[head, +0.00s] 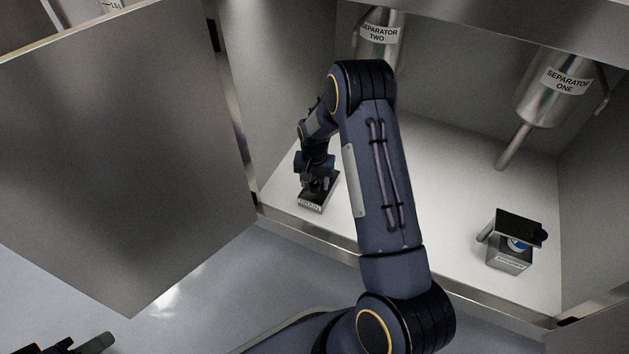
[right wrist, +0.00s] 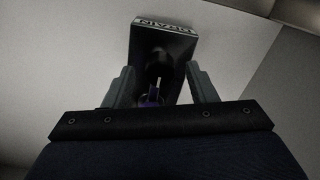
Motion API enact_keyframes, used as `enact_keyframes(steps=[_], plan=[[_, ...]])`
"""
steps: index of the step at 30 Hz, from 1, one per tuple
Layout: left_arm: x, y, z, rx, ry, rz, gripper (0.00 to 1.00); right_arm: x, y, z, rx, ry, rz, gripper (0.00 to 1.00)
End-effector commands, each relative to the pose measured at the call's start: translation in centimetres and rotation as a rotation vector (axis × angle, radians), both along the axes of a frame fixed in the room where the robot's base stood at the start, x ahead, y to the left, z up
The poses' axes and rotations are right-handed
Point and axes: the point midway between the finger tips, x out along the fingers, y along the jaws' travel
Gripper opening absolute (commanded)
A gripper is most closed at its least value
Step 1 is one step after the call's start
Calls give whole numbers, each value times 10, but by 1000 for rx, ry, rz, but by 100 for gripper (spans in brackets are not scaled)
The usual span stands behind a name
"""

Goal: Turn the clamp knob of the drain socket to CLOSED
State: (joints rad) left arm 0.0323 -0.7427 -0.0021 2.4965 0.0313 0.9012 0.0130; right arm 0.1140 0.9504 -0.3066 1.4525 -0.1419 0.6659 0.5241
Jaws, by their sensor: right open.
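The drain socket (head: 313,203) is a dark block with a white label on its front, standing on the white cabinet floor near the front left edge. In the right wrist view the socket (right wrist: 178,40) shows its label upside down, reading DRAIN. A dark knob with a pale line and a bluish-purple part (right wrist: 154,88) lies between my fingers, in deep shadow; its exact position is unclear. My right gripper (right wrist: 162,88) is open, one finger on each side of the knob; contact cannot be told. In the head view it (head: 318,184) is over the socket. My left gripper (head: 85,344) is partly cut off at bottom left.
Separator two (head: 379,38) and separator one (head: 556,88) hang from above. A second block (head: 509,258) with a black top and a blue-and-white part stands at right. A large open door panel (head: 125,170) fills the left. White floor lies clear between the blocks.

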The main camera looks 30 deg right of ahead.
Motion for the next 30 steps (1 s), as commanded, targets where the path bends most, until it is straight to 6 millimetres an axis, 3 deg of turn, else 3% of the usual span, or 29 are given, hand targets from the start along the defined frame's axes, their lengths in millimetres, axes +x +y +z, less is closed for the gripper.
enact_keyframes(steps=[15, 30], plan=[[0, 0, 32, 0, 0, 0, 36, 0, 0, 74, 0, -1, 0, 52], [0, 0, 32, 0, 0, 0, 36, 0, 0, 76, 0, 0, 0, 52]])
